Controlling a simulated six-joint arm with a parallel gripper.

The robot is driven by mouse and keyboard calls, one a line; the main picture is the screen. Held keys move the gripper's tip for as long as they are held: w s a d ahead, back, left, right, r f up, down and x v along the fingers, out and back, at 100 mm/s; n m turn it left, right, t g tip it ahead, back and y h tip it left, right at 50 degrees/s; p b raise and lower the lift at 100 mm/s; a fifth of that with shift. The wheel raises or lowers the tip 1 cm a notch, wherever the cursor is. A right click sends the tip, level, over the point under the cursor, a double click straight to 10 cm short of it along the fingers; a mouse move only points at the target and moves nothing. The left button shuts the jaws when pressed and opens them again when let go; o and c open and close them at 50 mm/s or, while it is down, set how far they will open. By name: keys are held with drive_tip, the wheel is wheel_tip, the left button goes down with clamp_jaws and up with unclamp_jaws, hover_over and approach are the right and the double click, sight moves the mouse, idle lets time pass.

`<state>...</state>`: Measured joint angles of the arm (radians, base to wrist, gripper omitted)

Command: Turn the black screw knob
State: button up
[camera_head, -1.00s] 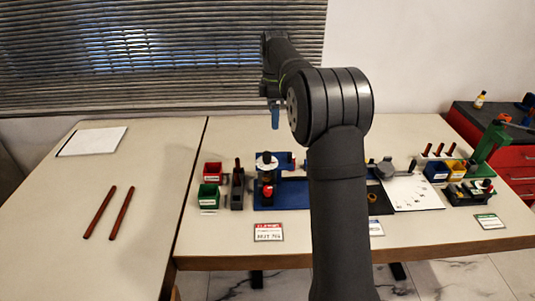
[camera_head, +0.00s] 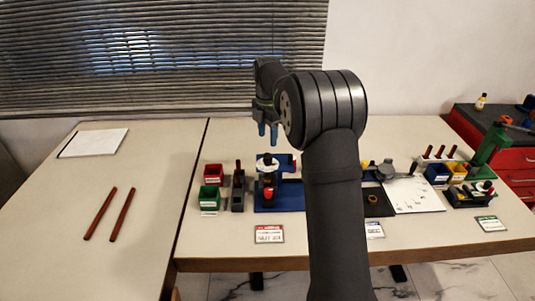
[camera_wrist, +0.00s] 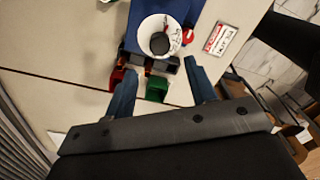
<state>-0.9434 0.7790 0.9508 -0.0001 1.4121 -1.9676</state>
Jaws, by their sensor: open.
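The blue gauge rig (camera_head: 291,196) stands on the right-hand table, with a white dial and a red part on it. The black screw knob (camera_head: 267,158) shows near the top of the rig, below my gripper. In the wrist view the black knob (camera_wrist: 159,43) lies over the white dial (camera_wrist: 147,27), seen from above. My gripper (camera_head: 267,139) is open and empty, above the rig and apart from it. In the wrist view its blue fingers (camera_wrist: 163,82) are spread, with the knob farther out beyond the tips.
Red bin (camera_head: 213,171), green bin (camera_head: 209,194) and a dark holder (camera_head: 238,190) stand left of the rig. A red-headed card (camera_head: 268,234) lies in front. To the right are a white plate (camera_head: 415,194) and a green stand (camera_head: 490,146). The left table has free room.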

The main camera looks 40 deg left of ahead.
sight(267, 155)
wheel_tip(267, 155, down, 8)
drive_tip(key=shift+f, duration=0.1)
drive_tip(key=shift+c, duration=0.2)
drive_tip(key=c, duration=0.9)
